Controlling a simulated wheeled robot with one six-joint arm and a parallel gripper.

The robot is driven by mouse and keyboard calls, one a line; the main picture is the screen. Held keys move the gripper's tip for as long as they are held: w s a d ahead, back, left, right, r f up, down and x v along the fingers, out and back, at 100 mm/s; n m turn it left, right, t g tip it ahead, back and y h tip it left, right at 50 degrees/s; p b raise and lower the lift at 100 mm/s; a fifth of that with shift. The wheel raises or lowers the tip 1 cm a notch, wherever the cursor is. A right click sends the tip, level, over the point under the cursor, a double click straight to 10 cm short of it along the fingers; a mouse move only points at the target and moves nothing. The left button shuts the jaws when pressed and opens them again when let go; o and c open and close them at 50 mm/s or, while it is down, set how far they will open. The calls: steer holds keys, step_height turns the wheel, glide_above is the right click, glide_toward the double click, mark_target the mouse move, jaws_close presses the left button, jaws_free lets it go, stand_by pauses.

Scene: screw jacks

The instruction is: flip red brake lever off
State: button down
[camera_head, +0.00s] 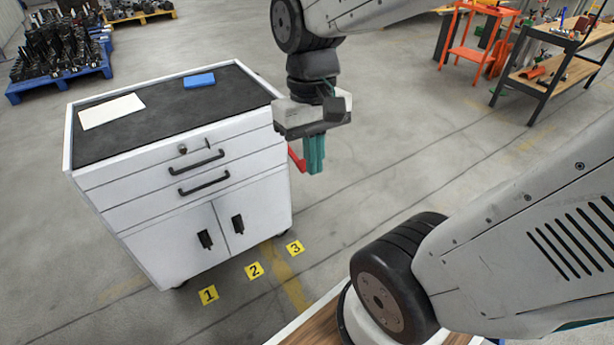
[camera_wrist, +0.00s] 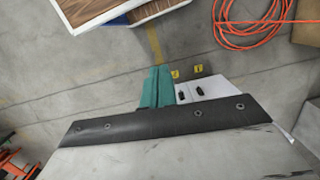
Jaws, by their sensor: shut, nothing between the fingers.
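The red brake lever (camera_head: 297,160) sticks out from the right side of the white tool cart (camera_head: 190,180). It lies just left of my gripper's fingers and may be partly hidden by them. My gripper (camera_head: 315,167) points down with its teal fingers shut and empty, beside the cart's right edge. I cannot tell whether the fingers touch the lever. In the wrist view the shut teal fingers (camera_wrist: 160,72) stand in front of part of the cart (camera_wrist: 222,88), and the lever is not seen.
A blue box (camera_head: 199,80) and a white sheet (camera_head: 112,111) lie on the cart's dark top. Yellow floor markers 1, 2 and 3 (camera_head: 254,271) lie in front of the cart. An orange cable (camera_wrist: 255,25) lies coiled on the floor. The floor right of the cart looks clear.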

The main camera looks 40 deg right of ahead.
steer(key=w+d+f+m+t+y, duration=0.2)
steer(key=w+d+f+m+y, duration=0.4)
steer(key=w+f, duration=1)
steer(key=w+d+f+m+t+y, duration=0.1)
steer(key=w+f+m+t+y, duration=0.1)
steer(key=w+f+m+y, duration=1.1)
steer(key=w+d+f+m+t+h, duration=0.1)
steer(key=d+f+m+t+h, duration=0.35)
steer(key=f, duration=0.65)
steer(key=w+d+f+m+t+h, duration=0.1)
steer(key=d+f+m+t+h, duration=0.25)
steer(key=f+t, duration=0.45)
steer(key=w+d+f+m+t+h, duration=0.1)
steer(key=d+f+m+t+h, duration=0.3)
steer(key=f, duration=0.9)
steer(key=d+m+t+h, duration=0.4)
steer(key=d+h, duration=0.6)
steer(key=d, duration=0.1)
steer(key=shift+s+d+r+m, duration=0.15)
steer(key=shift+m, duration=0.15)
